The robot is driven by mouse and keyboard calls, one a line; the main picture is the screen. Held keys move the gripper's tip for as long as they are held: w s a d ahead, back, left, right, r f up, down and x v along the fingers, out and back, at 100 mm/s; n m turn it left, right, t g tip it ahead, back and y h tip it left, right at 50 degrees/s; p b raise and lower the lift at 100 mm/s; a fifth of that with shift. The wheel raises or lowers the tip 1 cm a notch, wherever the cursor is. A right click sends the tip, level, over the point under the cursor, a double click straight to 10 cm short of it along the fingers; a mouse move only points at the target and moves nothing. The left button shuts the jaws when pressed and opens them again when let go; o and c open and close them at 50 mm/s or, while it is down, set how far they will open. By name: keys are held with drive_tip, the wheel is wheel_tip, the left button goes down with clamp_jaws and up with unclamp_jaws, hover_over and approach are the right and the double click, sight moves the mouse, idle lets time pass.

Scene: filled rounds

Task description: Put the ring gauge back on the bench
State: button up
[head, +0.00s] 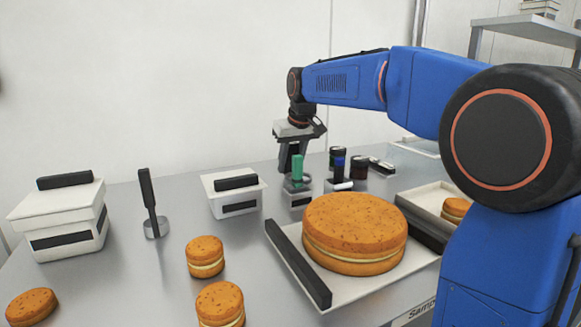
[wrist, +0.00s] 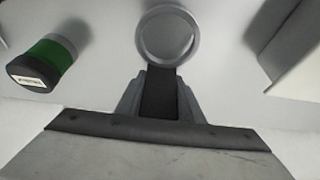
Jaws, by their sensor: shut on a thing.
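My gripper (head: 292,155) hangs at the back of the bench and is shut on the upright handle of the ring gauge. The gauge's grey ring (wrist: 167,36) is below the fingers in the wrist view, with a dark handle running up between them. I cannot tell whether that piece is part of the gauge, or whether the ring touches anything. The grey bench (head: 180,262) spreads beneath.
A black-handled tool with a ring base (head: 152,205) stands at left. White boxes (head: 68,215) (head: 236,193) stand nearby. Jars (head: 338,160) are right of my gripper. A large filled round (head: 355,233) is on a tray; small ones (head: 205,256) lie in front.

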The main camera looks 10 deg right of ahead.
drive_tip(key=shift+f, duration=0.5)
drive_tip(key=shift+f, duration=0.1)
drive_tip(key=o, duration=1.1)
drive_tip(key=v, duration=1.2)
